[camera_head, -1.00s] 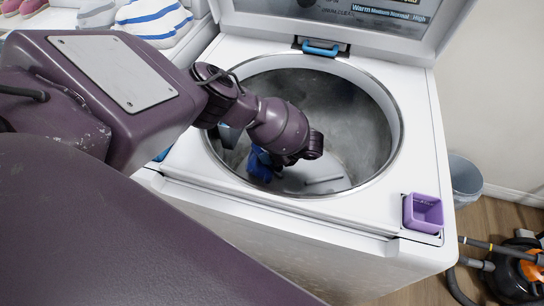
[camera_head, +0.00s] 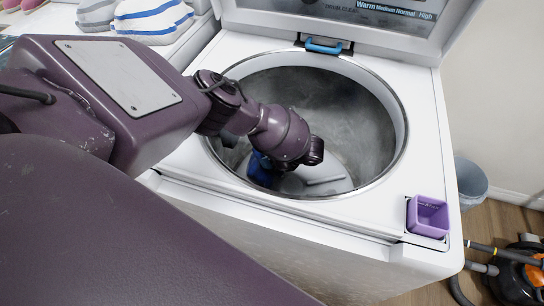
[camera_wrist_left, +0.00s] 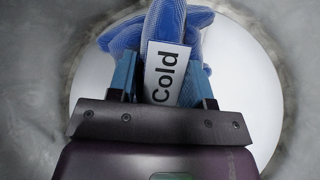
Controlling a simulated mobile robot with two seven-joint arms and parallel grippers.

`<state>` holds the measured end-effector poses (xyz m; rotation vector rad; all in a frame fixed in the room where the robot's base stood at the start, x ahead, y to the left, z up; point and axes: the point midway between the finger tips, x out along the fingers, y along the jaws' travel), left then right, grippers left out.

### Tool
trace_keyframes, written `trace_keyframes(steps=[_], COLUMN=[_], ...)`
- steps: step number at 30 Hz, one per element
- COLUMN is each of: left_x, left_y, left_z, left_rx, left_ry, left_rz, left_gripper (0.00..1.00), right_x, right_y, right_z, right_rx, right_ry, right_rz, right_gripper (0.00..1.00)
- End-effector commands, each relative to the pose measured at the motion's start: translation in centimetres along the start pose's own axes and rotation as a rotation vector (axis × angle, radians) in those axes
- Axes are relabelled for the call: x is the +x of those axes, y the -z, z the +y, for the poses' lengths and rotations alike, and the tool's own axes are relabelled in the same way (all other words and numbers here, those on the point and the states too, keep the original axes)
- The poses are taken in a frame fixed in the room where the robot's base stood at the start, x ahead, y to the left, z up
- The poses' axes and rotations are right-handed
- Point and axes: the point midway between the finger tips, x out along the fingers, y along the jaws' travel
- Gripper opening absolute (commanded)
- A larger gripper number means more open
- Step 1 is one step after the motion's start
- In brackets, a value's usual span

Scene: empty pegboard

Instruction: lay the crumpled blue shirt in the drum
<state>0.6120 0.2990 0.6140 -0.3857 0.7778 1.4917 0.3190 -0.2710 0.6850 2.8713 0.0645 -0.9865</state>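The crumpled blue shirt (camera_head: 260,168) is low inside the drum (camera_head: 345,120) of the white top-load washer, on the near left side. In the left wrist view the shirt (camera_wrist_left: 185,25) fills the space between the two blue fingers of my left gripper (camera_wrist_left: 163,62). These fingers are spread apart with the cloth between them, and the gripper looks shut on it. A white tag reading "Cold" (camera_wrist_left: 164,73) faces the camera between the fingers. In the head view my left wrist hides the fingertips. My right gripper is not in view.
The washer lid (camera_head: 345,25) stands open behind the drum, with a blue latch (camera_head: 323,46) at the back rim. A purple box (camera_head: 428,216) sits at the front right corner. A grey bin (camera_head: 470,180) and a vacuum (camera_head: 522,270) stand on the floor at right.

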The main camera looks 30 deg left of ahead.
Motion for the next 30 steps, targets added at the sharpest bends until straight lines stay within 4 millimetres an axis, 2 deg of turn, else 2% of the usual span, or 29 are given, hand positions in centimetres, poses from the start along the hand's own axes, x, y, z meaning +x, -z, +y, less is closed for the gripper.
trace_keyframes(steps=[1,4,5,12,17,20,30], left_x=[-0.1,-0.1,-0.1,-0.1,-1.0,-2.3,-8.9], left_y=[-0.1,-0.1,-0.1,-0.1,-1.1,-1.1,-1.1], left_z=[0.0,0.0,0.0,0.0,0.1,0.2,0.3], left_rx=[-0.001,-0.001,-0.001,-0.001,-0.004,-0.003,-0.002], left_ry=[0.001,0.001,0.001,0.001,0.005,0.005,0.004], left_rz=[0.000,0.000,0.000,0.000,-0.001,0.001,0.001], left_gripper=[0.54,0.69,0.70,0.70,0.70,0.70,0.70], right_x=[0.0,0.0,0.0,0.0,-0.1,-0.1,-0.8], right_y=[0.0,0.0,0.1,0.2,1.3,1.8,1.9], right_z=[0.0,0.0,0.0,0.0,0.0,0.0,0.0], right_rx=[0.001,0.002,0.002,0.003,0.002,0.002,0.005], right_ry=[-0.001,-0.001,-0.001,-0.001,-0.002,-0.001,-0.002], right_rz=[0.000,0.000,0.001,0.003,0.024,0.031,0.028], right_gripper=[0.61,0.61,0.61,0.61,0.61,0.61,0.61])
